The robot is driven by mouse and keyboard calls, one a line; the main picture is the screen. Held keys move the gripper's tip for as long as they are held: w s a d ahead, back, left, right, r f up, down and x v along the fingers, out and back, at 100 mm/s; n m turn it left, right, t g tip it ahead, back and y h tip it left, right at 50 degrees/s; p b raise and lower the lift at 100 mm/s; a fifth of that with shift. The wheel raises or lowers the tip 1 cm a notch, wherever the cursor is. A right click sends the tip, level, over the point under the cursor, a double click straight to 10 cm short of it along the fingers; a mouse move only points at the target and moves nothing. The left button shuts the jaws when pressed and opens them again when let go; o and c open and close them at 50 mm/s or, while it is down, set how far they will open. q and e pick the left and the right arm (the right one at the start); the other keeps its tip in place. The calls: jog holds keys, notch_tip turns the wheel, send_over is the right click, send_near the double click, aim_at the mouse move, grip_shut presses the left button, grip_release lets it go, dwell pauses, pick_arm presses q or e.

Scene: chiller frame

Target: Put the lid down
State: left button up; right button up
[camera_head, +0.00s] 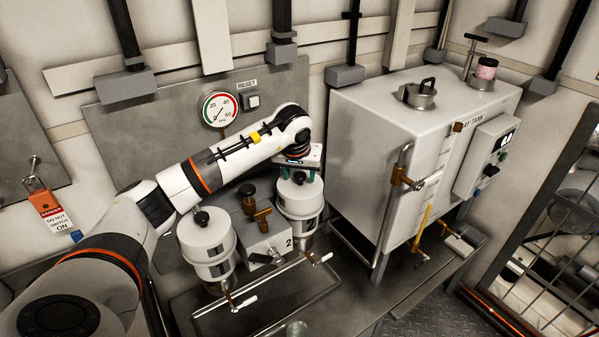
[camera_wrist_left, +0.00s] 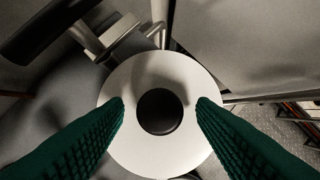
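A round white lid (camera_wrist_left: 160,75) with a black knob (camera_wrist_left: 160,111) fills the middle of the left wrist view. In the head view this lid (camera_head: 299,196) sits on top of the right-hand white canister (camera_head: 300,228), partly hidden by my gripper. My left gripper (camera_head: 299,178) is just above it, pointing down. In the left wrist view its green fingers (camera_wrist_left: 160,101) are apart on either side of the knob, with a gap on both sides, holding nothing. A second canister (camera_head: 207,246) with a black-knobbed lid stands to the left. My right gripper is not in view.
A grey box (camera_head: 262,243) with a brown valve stands between the canisters. A large white tank (camera_head: 385,150) stands close on the right, with a metal lid (camera_head: 418,96) on top. A gauge (camera_head: 219,109) is on the wall behind my arm.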

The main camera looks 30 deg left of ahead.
pick_arm(q)
jog(key=shift+r, duration=0.25)
jog(key=v, duration=1.2)
jog(key=shift+r, duration=0.35)
